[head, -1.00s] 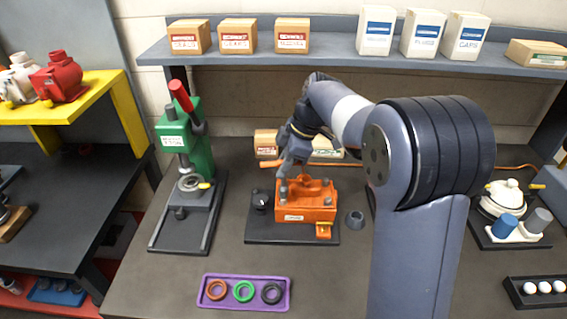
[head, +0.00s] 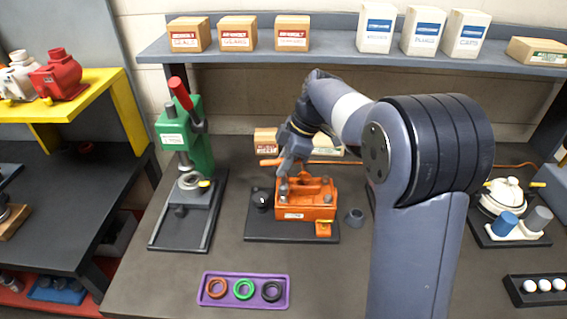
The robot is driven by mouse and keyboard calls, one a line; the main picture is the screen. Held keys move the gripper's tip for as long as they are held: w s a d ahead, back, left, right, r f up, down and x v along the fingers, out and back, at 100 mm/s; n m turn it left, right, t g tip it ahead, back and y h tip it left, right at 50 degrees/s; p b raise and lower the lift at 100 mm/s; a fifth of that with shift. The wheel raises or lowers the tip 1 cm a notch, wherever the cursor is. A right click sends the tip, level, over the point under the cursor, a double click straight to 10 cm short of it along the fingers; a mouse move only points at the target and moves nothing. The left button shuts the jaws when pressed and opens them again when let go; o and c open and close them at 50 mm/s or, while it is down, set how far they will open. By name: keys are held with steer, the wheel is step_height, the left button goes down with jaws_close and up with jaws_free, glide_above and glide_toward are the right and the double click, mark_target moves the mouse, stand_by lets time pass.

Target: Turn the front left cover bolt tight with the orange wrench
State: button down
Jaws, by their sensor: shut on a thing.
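The orange housing (head: 307,212) with its cover and bolts sits on a dark base plate in the middle of the bench. My gripper (head: 284,176) points down over the cover's left side, close to the front left bolt (head: 283,191). It is shut on the orange wrench (head: 268,162), whose orange end sticks out to the left. The rest of the wrench is hidden by the gripper. I cannot tell whether the wrench's head sits on the bolt. Another cover bolt (head: 327,199) shows at the front right.
A green press (head: 196,146) stands to the left. A purple tray (head: 207,303) with three rings lies in front. A black knob (head: 262,200) and a small dark cup (head: 354,216) flank the housing. Boxes stand behind, and my arm covers the right side.

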steer(key=shift+f+b, duration=0.9)
steer(key=shift+f, duration=0.3)
